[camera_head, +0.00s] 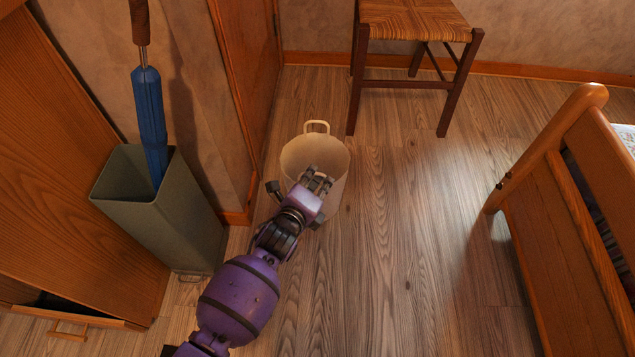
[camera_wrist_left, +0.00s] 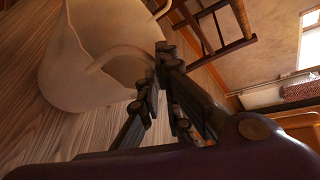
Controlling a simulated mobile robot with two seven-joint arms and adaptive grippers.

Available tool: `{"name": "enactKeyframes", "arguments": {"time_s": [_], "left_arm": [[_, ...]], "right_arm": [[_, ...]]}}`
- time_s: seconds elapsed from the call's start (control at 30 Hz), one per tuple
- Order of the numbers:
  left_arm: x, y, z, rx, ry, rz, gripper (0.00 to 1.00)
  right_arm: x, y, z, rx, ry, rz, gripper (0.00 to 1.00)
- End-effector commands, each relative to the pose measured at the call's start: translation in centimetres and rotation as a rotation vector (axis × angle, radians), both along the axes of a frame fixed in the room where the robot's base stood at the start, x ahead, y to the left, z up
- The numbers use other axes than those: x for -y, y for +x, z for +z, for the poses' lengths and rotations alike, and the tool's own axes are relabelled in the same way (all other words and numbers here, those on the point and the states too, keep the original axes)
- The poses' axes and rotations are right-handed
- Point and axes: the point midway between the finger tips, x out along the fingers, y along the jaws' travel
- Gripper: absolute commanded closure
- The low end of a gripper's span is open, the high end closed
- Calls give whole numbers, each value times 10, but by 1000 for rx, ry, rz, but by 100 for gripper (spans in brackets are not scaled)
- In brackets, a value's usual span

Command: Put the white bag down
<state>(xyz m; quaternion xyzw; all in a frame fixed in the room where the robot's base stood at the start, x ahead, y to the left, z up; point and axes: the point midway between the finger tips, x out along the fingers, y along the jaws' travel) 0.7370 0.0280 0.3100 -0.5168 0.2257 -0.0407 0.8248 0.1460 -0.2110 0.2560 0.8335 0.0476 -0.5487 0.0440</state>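The white bag (camera_head: 300,157) is a cream, open-topped bag with two loop handles, in the middle of the head view. Its far handle stands up. My left gripper (camera_head: 317,178) is over the bag's near rim and hides part of it. In the left wrist view the bag (camera_wrist_left: 70,65) fills the upper left, and its near handle runs to my left fingertips (camera_wrist_left: 166,58). The fingers are close together, closed on that handle. I cannot tell whether the bag's base touches the floor. My right gripper is not in view.
A grey-green bin (camera_head: 155,215) with a blue umbrella (camera_head: 150,120) stands left. A wooden chair (camera_head: 415,18) with a woven seat is behind. A wooden bed frame (camera_head: 560,210) is at right. A drawer (camera_head: 75,318) is partly open at lower left. Wood floor (camera_head: 420,230) is clear between.

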Motion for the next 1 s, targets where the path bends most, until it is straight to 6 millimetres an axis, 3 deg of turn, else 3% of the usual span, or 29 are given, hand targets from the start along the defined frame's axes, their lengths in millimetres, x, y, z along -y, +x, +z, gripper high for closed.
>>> {"name": "enactKeyframes", "arguments": {"time_s": [0.07, 0.43, 0.5, 0.6, 1.0], "left_arm": [[0, 1, -10, 1, -1, 1, 100], [0, 1, -12, 3, 0, 1, 100], [0, 1, -12, 3, 0, 1, 87], [0, 0, -11, 3, 0, 1, 77], [-2, -4, -6, 1, 2, 0, 77]], "right_arm": [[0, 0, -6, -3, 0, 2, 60], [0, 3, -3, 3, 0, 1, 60], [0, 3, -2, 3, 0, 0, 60], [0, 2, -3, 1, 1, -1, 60], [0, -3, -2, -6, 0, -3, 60]]}}
